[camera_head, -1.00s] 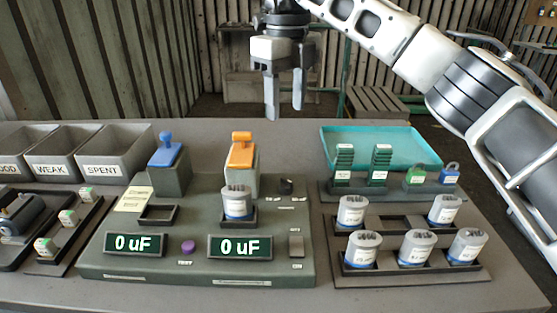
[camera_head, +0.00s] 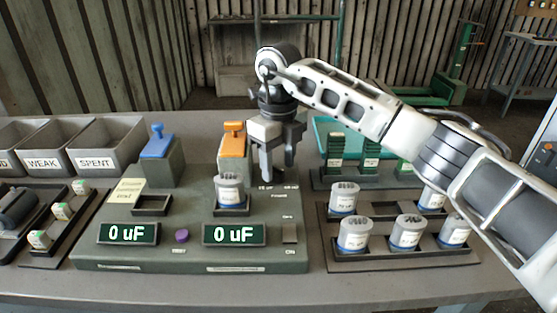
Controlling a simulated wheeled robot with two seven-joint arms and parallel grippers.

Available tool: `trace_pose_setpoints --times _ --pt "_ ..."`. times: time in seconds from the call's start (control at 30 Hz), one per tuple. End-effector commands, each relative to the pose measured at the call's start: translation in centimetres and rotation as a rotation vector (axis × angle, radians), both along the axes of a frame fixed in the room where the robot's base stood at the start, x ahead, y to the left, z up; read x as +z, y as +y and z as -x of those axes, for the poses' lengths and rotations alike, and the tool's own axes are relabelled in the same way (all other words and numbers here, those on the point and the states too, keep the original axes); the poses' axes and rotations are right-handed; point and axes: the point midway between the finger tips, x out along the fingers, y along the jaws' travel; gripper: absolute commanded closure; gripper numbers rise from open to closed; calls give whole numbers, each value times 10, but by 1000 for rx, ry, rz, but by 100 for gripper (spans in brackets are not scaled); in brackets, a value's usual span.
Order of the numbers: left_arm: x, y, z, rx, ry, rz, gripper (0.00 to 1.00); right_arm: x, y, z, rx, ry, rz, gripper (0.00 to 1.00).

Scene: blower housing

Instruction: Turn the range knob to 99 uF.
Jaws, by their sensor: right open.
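The grey-green meter console (camera_head: 187,212) stands on the bench with two green displays, both reading 0 uF: the left display (camera_head: 128,233) and the right display (camera_head: 234,235). A white capacitor (camera_head: 229,190) stands upright in the right socket. Small range labels (camera_head: 265,188) show beside the fingers. My left gripper is out of view.
An orange lever (camera_head: 233,129) stands close left of my right gripper, a blue lever (camera_head: 157,142) farther left. A capacitor rack (camera_head: 379,229) stands right, a teal tray (camera_head: 321,124) behind it. Bins (camera_head: 107,155) are at the left. A purple button (camera_head: 181,236) sits between the displays.

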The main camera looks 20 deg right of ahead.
Motion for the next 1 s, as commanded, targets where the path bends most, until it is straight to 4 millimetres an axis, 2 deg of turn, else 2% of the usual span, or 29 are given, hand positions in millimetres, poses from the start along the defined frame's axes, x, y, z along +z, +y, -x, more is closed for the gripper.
trace_pose_setpoints --times 0.27,0.43,0.77,1.0 --pt "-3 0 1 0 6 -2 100 -1 0 0 0 0 0 53" --pt "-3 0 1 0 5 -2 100 -1 0 0 0 0 0 97" --pt "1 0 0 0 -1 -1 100 -1 0 0 -26 0 0 97" --pt "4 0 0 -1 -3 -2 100 0 0 0 -147 1 0 97"
